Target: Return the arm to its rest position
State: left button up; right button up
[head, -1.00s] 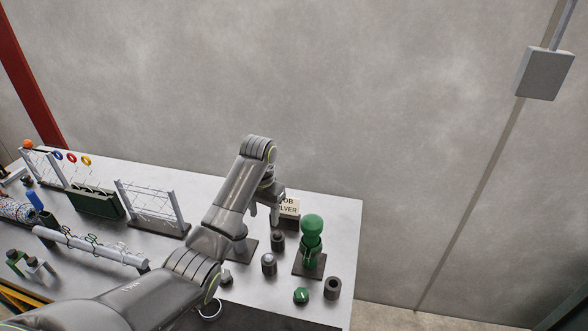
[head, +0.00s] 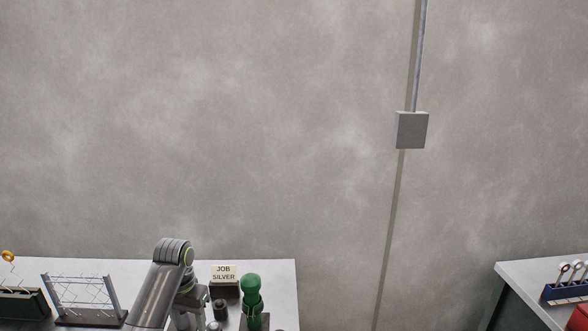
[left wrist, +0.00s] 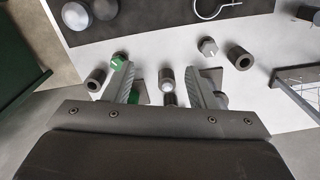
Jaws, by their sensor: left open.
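My left arm comes in at the lower left of the head view. Its gripper (head: 190,318) hangs over the workbench (head: 276,270), left of the "JOB SILVER" sign, with the fingertips partly cut off by the lower edge. In the left wrist view the gripper (left wrist: 164,78) is open, its two grey fingers spread with nothing held. A silver-domed dark peg (left wrist: 166,78) shows between the fingers, on the bench beyond them. My right gripper is in neither view.
The sign (head: 223,273), green figure-shaped stand (head: 251,298) and wire rack (head: 85,293) stand near the arm. A green knob (left wrist: 119,62), grey hex piece (left wrist: 208,47) and dark hollow cylinders (left wrist: 239,59) surround the fingers. Another bench (head: 512,270) is far right.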

pick_arm(q)
jog(key=s+a+f+n+t, duration=0.1)
jog(key=s+a+f, duration=0.1)
jog(key=s+f, duration=0.55)
jog(key=s+a+f+t, duration=0.1)
jog(key=s+f, duration=0.3)
jog(key=s, duration=0.6)
jog(key=s+a+r+n+t+y, duration=0.1)
jog(key=s+r, duration=0.1)
jog(key=s, duration=0.9)
jog(key=s+a+r+n+t+y, duration=0.1)
jog(key=s+r, duration=0.1)
jog(key=s, duration=0.9)
notch_tip(320, 180, down, 34)
jog(key=a+g+b, duration=0.2)
jog(key=b, duration=0.6)
jog(key=s+f+b, duration=0.3)
jog(key=s+f, duration=0.4)
jog(key=f, duration=0.3)
jog(key=s+d+f+h+b, duration=0.1)
jog(key=s+f+b, duration=0.2)
jog(key=s+f, duration=0.5)
notch_tip(320, 180, down, 3)
jog(key=shift+d+f+g, duration=0.2)
jog(key=shift+d+g, duration=0.05)
jog(key=shift+g, duration=0.15)
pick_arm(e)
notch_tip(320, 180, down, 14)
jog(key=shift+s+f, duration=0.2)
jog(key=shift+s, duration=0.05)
